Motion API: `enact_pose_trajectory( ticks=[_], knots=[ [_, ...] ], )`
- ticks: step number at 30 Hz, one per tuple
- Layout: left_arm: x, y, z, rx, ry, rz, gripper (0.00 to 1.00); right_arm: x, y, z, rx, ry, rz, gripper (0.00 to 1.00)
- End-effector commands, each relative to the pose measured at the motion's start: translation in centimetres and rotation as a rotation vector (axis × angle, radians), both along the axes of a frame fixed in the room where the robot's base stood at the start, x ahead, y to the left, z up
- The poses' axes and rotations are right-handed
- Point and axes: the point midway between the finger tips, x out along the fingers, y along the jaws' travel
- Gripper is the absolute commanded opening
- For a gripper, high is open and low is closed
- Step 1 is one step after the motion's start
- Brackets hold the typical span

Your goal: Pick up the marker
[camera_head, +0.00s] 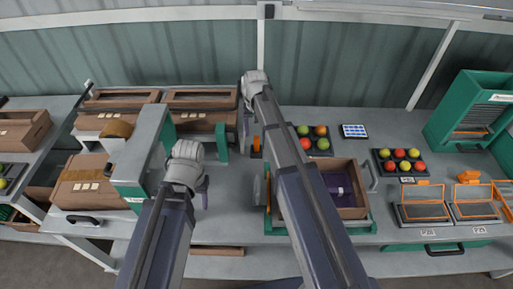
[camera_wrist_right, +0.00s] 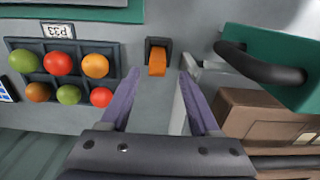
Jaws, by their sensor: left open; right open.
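I cannot clearly make out a marker in either view. A small orange piece in a black holder (camera_wrist_right: 157,57) stands on the grey bench, just beyond and between the fingertips in the right wrist view. It also shows in the head view (camera_head: 256,147), beside my right arm; I cannot tell whether it is the marker. My right gripper (camera_wrist_right: 161,82) is open with nothing between its fingers. In the head view it hangs over the back of the bench (camera_head: 246,120), partly hidden by its arm. My left gripper (camera_head: 203,190) is open over the bench front, left of the crate.
A tomato tray (camera_wrist_right: 76,75) lies beside the orange piece. A green frame with a black handle (camera_wrist_right: 262,65) and brown boxes (camera_wrist_right: 262,118) stand on its other side. A wooden crate (camera_head: 352,212) holds a purple item. Another tomato tray (camera_head: 380,169) is further right.

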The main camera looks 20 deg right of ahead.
Motion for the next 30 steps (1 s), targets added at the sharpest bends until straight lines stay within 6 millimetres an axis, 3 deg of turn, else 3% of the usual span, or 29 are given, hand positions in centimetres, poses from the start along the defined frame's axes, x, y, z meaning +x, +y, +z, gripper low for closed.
enact_pose_trajectory(
  ticks=[9, 19, 30],
  knots=[
    [0.0, 0.0, -4.3, 0.0, 0.0, 0.0, 0.52, -0.3, -0.3, -4.3, 0.0, 0.0, 0.0, 0.62],
    [0.0, 0.0, -4.4, 0.0, 0.0, 0.0, 0.52, -0.3, -0.3, -4.4, 0.0, 0.0, 0.0, 0.62],
    [0.0, 0.0, -4.4, 0.0, 0.0, 0.0, 0.52, -0.3, -0.3, -4.4, 0.0, 0.0, 0.0, 0.21]
  ],
)
